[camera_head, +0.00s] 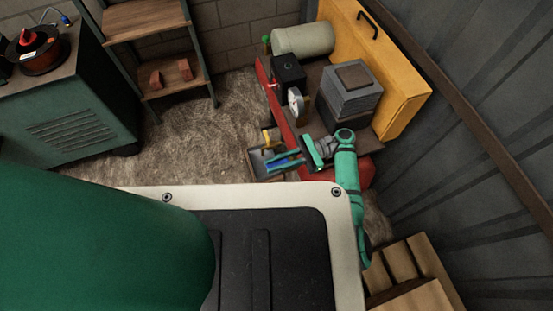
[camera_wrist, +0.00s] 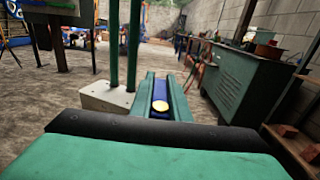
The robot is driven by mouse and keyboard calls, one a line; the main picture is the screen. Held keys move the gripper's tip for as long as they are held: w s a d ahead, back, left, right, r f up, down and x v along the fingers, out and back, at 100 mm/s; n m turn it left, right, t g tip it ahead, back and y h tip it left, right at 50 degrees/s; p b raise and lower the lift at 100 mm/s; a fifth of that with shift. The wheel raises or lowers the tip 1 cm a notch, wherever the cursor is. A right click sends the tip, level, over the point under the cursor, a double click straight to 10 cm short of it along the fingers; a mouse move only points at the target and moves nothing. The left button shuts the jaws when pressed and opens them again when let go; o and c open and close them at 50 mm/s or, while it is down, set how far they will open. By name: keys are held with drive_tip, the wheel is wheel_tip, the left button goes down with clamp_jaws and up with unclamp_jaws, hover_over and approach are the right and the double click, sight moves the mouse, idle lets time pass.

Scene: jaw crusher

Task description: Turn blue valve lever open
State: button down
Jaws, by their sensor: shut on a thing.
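The blue valve lever (camera_wrist: 160,88) lies lengthwise between the two green fingers of my gripper (camera_wrist: 162,78) in the wrist view, with a round brass-coloured piece (camera_wrist: 159,106) at its near end. In the head view, my gripper (camera_head: 277,163) reaches left from the arm, and a little of the blue lever (camera_head: 274,164) shows between the fingers. The fingers are shut on the lever. A small yellow part (camera_head: 267,136) shows just behind it, above a grey box-like piece (camera_head: 257,163). The valve body is too small or hidden to make out.
The red-framed machine (camera_head: 280,105) carries a gauge (camera_head: 295,101), a grey motor block (camera_head: 350,92) and a yellow housing (camera_head: 385,75) close to my arm. A wooden pallet (camera_head: 410,275) stands lower right. The floor (camera_head: 195,140) to the left is clear.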

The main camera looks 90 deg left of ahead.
sight(294, 158)
drive_tip(key=c, duration=1.7)
unclamp_jaws()
drive_tip(key=shift+w, duration=0.3)
drive_tip(key=shift+s, duration=0.1)
drive_tip(key=v, duration=0.8)
drive_tip(key=shift+r, duration=0.1)
drive_tip(key=shift+v, duration=1.4)
